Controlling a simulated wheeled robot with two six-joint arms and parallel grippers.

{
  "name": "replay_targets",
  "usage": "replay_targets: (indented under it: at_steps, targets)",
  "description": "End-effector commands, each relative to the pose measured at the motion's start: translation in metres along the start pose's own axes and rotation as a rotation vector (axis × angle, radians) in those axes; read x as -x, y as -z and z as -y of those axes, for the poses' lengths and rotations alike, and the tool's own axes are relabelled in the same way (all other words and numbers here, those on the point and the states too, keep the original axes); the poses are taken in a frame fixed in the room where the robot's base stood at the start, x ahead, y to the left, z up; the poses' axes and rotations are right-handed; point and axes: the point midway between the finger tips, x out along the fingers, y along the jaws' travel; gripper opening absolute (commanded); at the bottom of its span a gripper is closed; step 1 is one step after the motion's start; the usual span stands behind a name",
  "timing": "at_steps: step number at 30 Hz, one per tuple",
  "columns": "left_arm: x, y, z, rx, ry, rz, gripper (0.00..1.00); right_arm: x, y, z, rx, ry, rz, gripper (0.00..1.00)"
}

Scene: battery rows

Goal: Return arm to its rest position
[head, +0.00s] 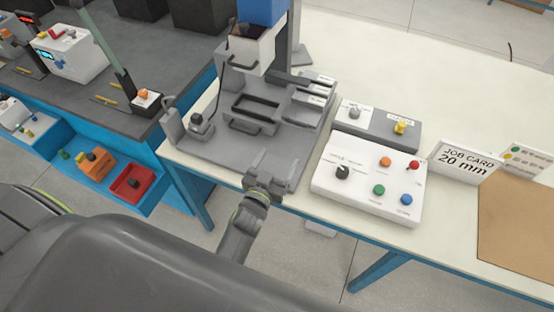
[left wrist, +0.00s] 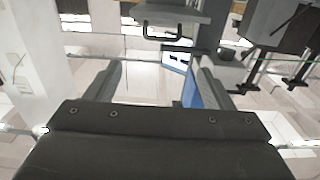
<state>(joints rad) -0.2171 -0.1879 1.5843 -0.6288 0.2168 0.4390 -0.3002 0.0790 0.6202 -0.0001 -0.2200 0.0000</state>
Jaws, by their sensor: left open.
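My left gripper (head: 277,168) is in the head view, at the front edge of the pale bench, in front of the grey press fixture (head: 213,150). Its forearm comes up from below, and the two fingers point away from me. In the left wrist view the fingers of my left gripper (left wrist: 158,75) stand wide apart with nothing between them. I cannot tell its height above the bench edge. My right gripper is not in view.
Right of the gripper is a white control box (head: 368,178) with coloured knobs, then a job card (head: 465,160) and a brown board (head: 520,222). A grey-topped blue bench (head: 125,115) stands at left. Open floor (head: 330,270) lies in front.

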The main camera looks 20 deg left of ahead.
Motion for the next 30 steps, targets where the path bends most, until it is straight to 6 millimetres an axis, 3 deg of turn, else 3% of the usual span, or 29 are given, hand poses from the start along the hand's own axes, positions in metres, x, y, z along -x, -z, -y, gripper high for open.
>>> replay_targets:
  at_steps: [16,20,23,30]
  targets:
    - [0.001,0.0,0.005,-0.003,0.013,0.011,0.76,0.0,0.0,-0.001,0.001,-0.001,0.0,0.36]
    - [0.01,-0.003,0.029,-0.016,0.079,0.082,0.76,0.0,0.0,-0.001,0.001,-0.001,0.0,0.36]
    - [0.025,-0.006,0.059,-0.029,0.156,0.181,0.76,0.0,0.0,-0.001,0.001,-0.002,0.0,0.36]
    - [0.078,-0.012,0.114,-0.035,0.296,0.468,0.76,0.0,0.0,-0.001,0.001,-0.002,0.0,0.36]
